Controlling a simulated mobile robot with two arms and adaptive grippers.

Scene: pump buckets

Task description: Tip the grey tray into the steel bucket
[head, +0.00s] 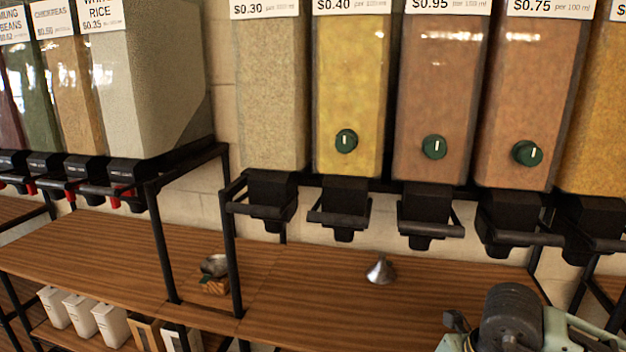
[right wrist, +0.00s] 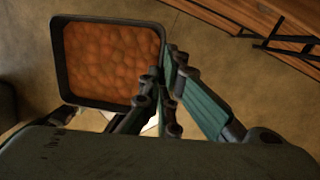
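The grey tray (right wrist: 58,62) shows in the right wrist view as a dark square tray with rounded corners. It is filled with orange-brown round pieces (right wrist: 108,60). My right gripper (right wrist: 164,72) has its fingers close together at the tray's right wall, with the wall between them, and holds the tray above the floor. In the head view only part of my arm shows at the bottom right; the tray and the fingers are out of that picture. My left gripper is in neither view. I see no steel bucket in either view.
A wooden counter (head: 310,312) runs below several bulk dispensers (head: 350,100) with black spouts. On it are a steel funnel (head: 380,271) and a small steel bowl (head: 214,265). White containers (head: 110,325) stand on a lower shelf. Black frame posts rise from the counter.

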